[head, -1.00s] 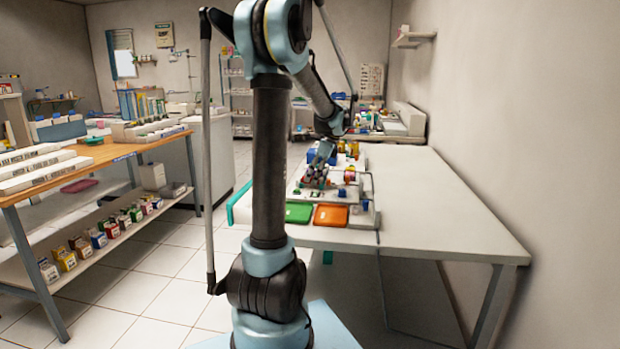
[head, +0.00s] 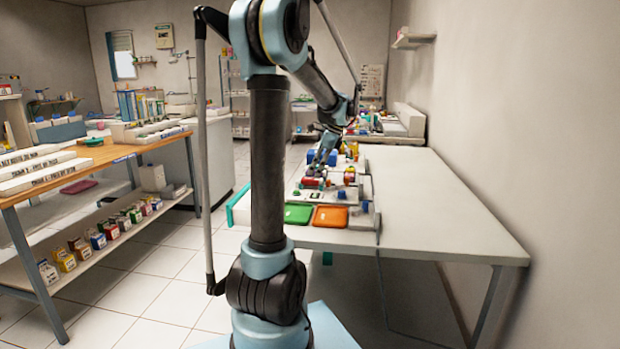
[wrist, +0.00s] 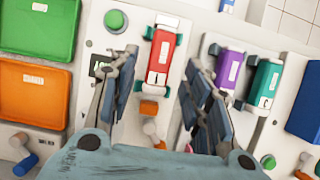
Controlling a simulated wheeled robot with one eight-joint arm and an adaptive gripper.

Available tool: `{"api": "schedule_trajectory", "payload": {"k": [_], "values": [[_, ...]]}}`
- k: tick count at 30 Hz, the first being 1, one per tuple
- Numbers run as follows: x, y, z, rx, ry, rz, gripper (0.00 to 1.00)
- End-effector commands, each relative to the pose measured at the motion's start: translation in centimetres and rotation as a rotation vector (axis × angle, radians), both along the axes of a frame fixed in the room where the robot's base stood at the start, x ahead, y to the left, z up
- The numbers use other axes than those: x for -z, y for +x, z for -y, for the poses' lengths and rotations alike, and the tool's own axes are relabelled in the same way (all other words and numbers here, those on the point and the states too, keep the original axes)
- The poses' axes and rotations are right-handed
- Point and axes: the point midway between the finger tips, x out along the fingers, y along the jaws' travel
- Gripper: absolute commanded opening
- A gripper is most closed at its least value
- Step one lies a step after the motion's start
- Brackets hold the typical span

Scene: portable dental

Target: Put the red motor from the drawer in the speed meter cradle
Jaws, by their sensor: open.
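The red motor (wrist: 160,58), with a white label, lies between teal clamps in a cradle on a white panel in the wrist view. A small display (wrist: 101,68) and a green button (wrist: 115,20) are left of it. In the head view the red motor (head: 313,183) shows small, just below my gripper (head: 321,172). My gripper (wrist: 161,64) is open and empty, its fingers on either side of the motor in the picture, apart from it. The drawer cannot be made out.
A purple motor (wrist: 229,70) and a teal-green motor (wrist: 264,86) sit in holders to the right. A green tray (wrist: 38,25) and an orange tray (wrist: 33,93) lie to the left. A blue block (wrist: 305,105) is at the right edge. The table's near right (head: 440,210) is clear.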

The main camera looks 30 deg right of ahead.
Motion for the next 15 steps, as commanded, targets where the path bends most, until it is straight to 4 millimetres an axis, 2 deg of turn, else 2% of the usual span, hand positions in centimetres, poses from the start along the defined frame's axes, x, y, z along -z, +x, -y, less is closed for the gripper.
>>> {"api": "schedule_trajectory", "payload": {"k": [3, 9, 15], "values": [[-2.3, -0.6, 0.8, 0.002, 0.000, 0.000, 0.45], [-5.4, -1.3, 1.9, 0.002, 0.000, 0.000, 0.45], [-7.1, -1.8, 2.4, 0.001, 0.000, 0.000, 0.45]]}}
